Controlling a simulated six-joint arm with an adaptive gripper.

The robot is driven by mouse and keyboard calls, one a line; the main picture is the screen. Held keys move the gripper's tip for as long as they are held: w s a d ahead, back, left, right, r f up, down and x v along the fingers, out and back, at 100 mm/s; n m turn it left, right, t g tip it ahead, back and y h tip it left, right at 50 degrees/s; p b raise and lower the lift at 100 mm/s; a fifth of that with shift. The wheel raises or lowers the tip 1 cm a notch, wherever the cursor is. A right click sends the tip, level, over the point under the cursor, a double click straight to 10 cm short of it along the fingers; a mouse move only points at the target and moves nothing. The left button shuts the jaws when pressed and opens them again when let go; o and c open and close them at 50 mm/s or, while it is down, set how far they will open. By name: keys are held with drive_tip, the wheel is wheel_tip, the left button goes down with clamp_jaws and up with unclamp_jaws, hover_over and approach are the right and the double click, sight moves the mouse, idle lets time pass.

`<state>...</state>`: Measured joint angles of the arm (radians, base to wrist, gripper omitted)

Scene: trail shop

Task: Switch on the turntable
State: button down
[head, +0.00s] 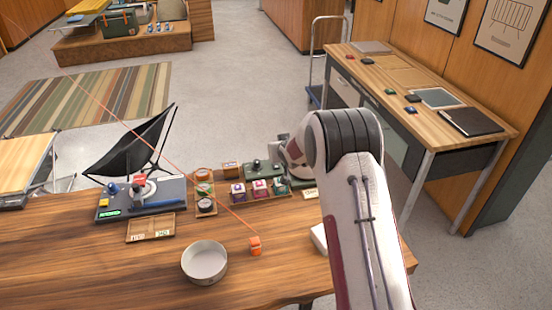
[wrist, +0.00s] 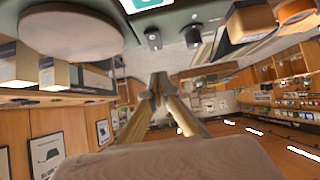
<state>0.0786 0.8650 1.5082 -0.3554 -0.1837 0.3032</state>
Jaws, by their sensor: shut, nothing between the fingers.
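In the wrist view, the turntable appears along the top as a grey-green panel (wrist: 172,20) with a round grey-brown platter (wrist: 70,32) at left. Two small dark knobs (wrist: 153,40) (wrist: 192,37) stand on its edge, beside part of a lit white-and-green display (wrist: 145,3). My gripper (wrist: 160,79) is shut and empty. Its fingertips meet just below the knobs in this picture; I cannot tell whether they touch anything. In the head view, a grey-green unit (head: 262,173), apparently the turntable, sits at the table's far edge, partly hidden by my arm. My fingers are hidden there.
The table's front left is clear.

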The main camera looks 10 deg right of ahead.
sight(276, 165)
drive_tip(key=shift+w+f, duration=0.35)
drive_tip(key=shift+w, duration=0.05)
drive_tip(key=shift+w+f, duration=0.2)
drive_tip(key=shift+f, duration=0.8)
drive_tip(key=shift+w+f, duration=0.15)
drive_tip(key=shift+f, duration=0.85)
drive_tip(key=shift+f, duration=0.1)
drive_tip(key=shift+w+f, duration=0.2)
drive_tip(key=shift+w, duration=0.25)
drive_tip(key=shift+w+r, duration=0.15)
drive_tip(key=shift+w, duration=0.4)
drive_tip(key=shift+r, duration=0.2)
